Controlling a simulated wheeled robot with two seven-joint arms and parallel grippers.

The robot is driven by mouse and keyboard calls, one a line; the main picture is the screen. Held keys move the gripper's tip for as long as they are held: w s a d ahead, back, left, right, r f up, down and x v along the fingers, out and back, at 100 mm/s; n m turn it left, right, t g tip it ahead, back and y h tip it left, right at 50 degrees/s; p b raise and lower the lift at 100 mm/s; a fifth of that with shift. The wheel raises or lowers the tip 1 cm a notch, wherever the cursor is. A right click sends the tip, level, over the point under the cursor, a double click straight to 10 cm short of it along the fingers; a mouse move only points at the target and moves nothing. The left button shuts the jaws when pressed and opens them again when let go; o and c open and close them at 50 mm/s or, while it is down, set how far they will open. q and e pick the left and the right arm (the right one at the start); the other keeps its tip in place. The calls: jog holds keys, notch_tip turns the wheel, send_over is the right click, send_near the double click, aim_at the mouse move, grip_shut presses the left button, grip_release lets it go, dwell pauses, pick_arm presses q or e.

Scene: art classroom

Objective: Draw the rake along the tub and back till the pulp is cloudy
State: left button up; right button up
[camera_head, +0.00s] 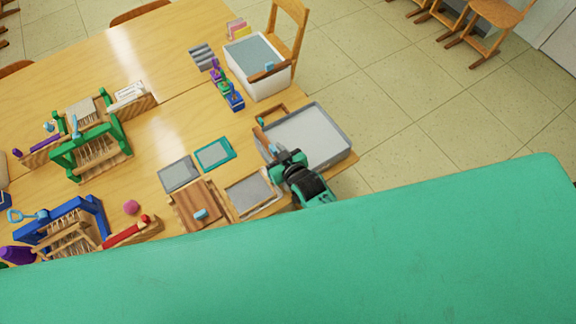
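A white tub (284,84) filled with grey pulp (254,50) stands at the table's far right edge. A brown wooden piece (262,74) with a small blue part lies over its near rim; it may be the rake, but it is too small to be sure. My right gripper (273,153) is low at the left wall of a shallow grey tray (335,157), well short of the tub. Its fingers are tiny and dark against a thin wooden piece there, so I cannot tell whether they hold anything. My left gripper is out of view.
Wooden frames, a brown board (190,208) and two flat screens (214,154) lie left of the tray. Small coloured pots (233,101) stand beside the tub. Green (92,150) and blue looms fill the table's left. A chair (290,25) stands behind the tub.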

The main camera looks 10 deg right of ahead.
jog(key=b+v, duration=0.2)
jog(key=v, duration=0.8)
jog(key=shift+s, duration=0.25)
jog(key=shift+b+v, duration=0.3)
jog(key=shift+v, duration=0.45)
jog(key=shift+r, duration=0.1)
